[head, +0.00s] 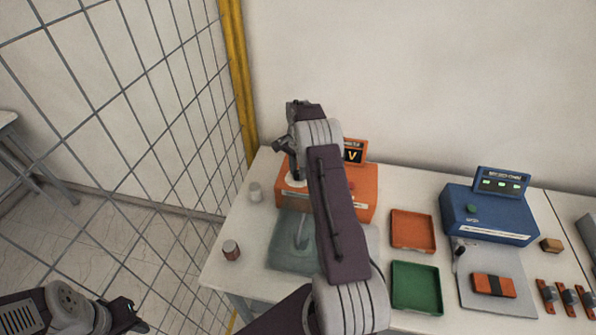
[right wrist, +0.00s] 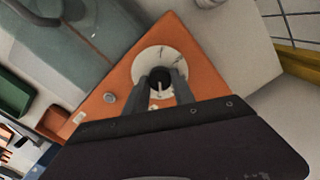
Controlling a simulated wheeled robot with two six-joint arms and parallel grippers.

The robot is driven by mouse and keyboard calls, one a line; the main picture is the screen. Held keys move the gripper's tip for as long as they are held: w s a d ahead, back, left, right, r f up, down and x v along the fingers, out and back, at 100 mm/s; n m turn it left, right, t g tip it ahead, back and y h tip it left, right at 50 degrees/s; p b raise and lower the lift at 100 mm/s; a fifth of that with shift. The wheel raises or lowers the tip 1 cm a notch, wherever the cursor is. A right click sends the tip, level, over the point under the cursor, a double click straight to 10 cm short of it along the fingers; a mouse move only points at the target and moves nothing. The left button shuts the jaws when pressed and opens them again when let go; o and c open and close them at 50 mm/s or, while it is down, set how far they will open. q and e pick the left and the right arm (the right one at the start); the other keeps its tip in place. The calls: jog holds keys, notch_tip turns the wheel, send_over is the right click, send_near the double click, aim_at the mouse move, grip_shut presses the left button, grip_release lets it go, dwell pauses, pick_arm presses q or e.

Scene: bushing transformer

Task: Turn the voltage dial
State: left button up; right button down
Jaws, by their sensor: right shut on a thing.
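The orange voltage box (head: 363,199) stands at the back left of the white table, partly hidden behind my right arm. A small display with a "V" (head: 353,153) rises at its back. In the right wrist view, the box top (right wrist: 196,77) carries a round white dial plate (right wrist: 170,60) with a dark knob (right wrist: 160,78) at its middle. My right gripper (right wrist: 161,88) is shut on this knob, one finger on each side. In the head view, the right gripper (head: 294,172) is over the box's left part. My left gripper (head: 122,312) is at the lower left, away from the table; its jaws are unclear.
A glassy mat with a hook-like thing (head: 283,256) lies before the box. An orange tray (head: 412,231), a green tray (head: 416,287) and a blue device (head: 488,214) stand to the right. Small cylinders (head: 231,250) stand at the left. A wire fence (head: 120,90) borders the left side.

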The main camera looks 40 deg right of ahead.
aim_at(298, 173)
jog(key=shift+m, duration=0.6)
jog(key=c, duration=1.1)
grip_release()
jog(key=shift+o, duration=0.2)
jog(key=shift+r, duration=0.1)
jog(key=shift+w+r+b, duration=0.1)
jog(key=shift+r+b, duration=0.2)
jog(key=shift+r, duration=0.05)
notch_tip(298, 173, up, 8)
jog(key=b, duration=0.1)
